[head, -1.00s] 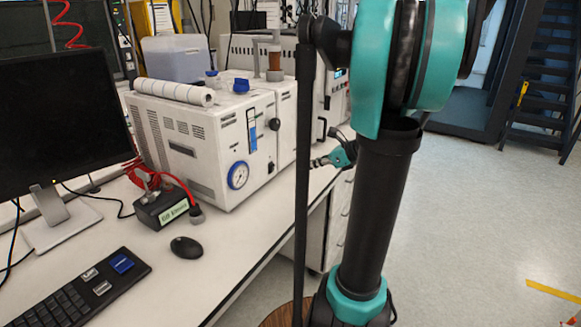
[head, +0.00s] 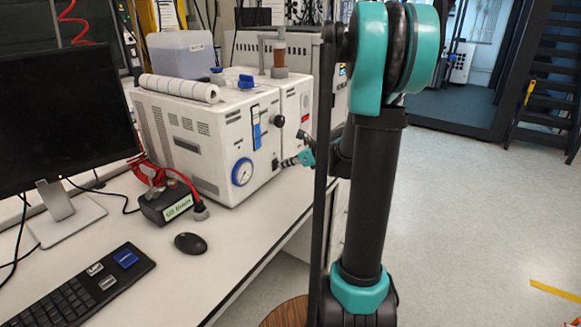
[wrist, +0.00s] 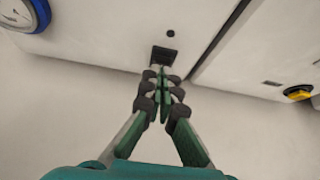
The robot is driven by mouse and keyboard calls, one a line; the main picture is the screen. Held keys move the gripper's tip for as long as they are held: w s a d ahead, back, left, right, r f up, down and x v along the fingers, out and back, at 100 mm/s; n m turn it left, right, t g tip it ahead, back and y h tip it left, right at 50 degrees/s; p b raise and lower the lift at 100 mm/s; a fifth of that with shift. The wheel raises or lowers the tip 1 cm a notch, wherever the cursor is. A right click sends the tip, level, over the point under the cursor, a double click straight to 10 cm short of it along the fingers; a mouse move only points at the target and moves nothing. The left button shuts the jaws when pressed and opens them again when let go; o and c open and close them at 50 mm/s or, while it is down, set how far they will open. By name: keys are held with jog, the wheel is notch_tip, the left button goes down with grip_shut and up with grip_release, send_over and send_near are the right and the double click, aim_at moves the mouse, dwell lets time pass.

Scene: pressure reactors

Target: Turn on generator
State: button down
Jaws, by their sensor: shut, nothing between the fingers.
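The generator appears to be the white box (head: 215,165) with a blue-rimmed pressure gauge (head: 242,171) on its front face. In the wrist view its white front panel (wrist: 100,35) fills the upper part, with the gauge (wrist: 22,12) at the top left. A small black switch (wrist: 164,56) sits low on the panel. My gripper (wrist: 161,73) is shut and empty, its fingertips right at the switch's lower edge. I cannot tell whether they touch it. In the head view my gripper (head: 287,162) is beside the generator's front, partly behind my own arm.
A second white unit (head: 297,108) stands close beside the generator. A yellow-and-black knob (wrist: 298,92) shows at the wrist view's right. The bench holds a black box with red cable (head: 165,203), a mouse (head: 190,243), a keyboard (head: 75,290) and a monitor (head: 65,120).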

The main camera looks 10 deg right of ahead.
dwell(0.3)
jog(key=shift+w+a+r+g+h, duration=0.2)
jog(key=shift+w+a+g+h, duration=0.1)
jog(key=shift+g+h, duration=0.1)
jog(key=shift+r, duration=0.15)
jog(key=shift+r, duration=0.65)
